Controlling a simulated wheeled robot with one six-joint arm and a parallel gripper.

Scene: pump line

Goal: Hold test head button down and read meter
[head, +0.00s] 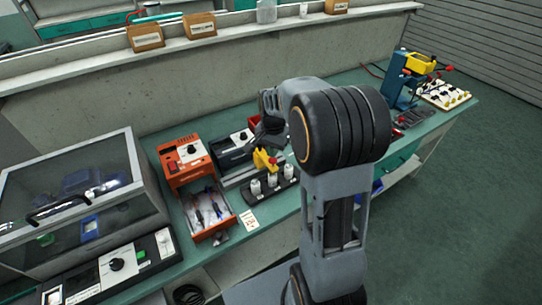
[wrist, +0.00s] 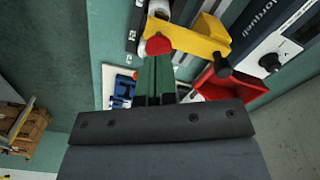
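The test head is a yellow bracket (head: 262,159) with a red button (head: 273,161), standing near the white-topped posts on the bench. In the wrist view the yellow arm (wrist: 190,40) and the red button (wrist: 158,44) are near the top. My gripper (wrist: 157,60) looks shut, its narrow fingers side by side with nothing between them. Its tips reach the lower edge of the red button in that view; I cannot tell whether they touch or press it. The dark meter unit with a white face (head: 238,138) stands behind the test head; its white panel (wrist: 276,47) shows partly. I cannot make out a reading.
An orange unit (head: 184,157) and an open drawer of tools (head: 209,212) are to the left. A black strip with white posts (head: 271,183) lies in front. A red bin (wrist: 217,87) is close to my gripper. A blue press (head: 401,80) stands far right.

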